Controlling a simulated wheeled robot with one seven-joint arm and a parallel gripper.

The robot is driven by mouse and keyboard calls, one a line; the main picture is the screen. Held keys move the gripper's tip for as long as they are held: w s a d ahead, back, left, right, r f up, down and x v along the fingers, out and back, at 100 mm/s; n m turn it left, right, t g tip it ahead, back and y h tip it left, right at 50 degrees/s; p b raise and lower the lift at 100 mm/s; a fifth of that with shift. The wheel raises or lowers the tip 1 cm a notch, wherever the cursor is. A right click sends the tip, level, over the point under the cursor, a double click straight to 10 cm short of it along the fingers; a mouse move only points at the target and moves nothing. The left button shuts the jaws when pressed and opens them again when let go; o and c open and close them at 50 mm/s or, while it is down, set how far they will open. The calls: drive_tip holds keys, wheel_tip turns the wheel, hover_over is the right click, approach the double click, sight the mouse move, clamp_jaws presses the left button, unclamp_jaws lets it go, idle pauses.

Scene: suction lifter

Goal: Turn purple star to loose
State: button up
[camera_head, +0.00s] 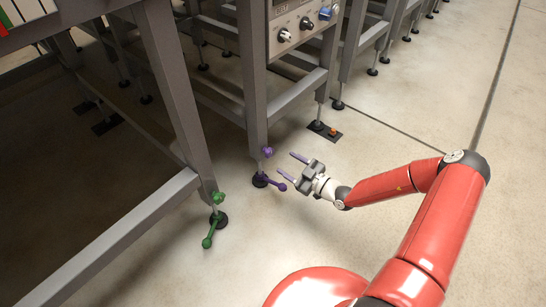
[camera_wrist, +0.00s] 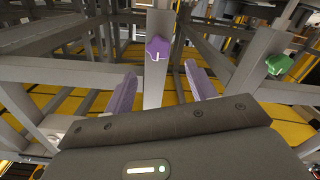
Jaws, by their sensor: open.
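The purple star (camera_head: 267,152) is a small knob on the lower part of a grey frame leg, above a purple lever (camera_head: 275,183) at the foot. In the wrist view both fingers of my gripper (camera_wrist: 160,70) point towards the knob. The lever is not clearly seen in the wrist view.
A green knob (camera_head: 218,197) and green lever (camera_head: 208,240) sit on the nearer leg to the left; the green knob also shows in the wrist view (camera_wrist: 279,64). A control panel (camera_head: 295,28) is above. An orange knob (camera_head: 333,131) is behind. Floor at right is clear.

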sight(271, 153)
drive_tip(key=b+x, duration=0.1)
drive_tip(key=x, duration=0.6)
drive_tip(key=shift+w+a+f, duration=0.1)
drive_tip(key=shift+w+a, duration=0.15)
drive_tip(key=shift+w, duration=0.1)
drive_tip(key=c, duration=1)
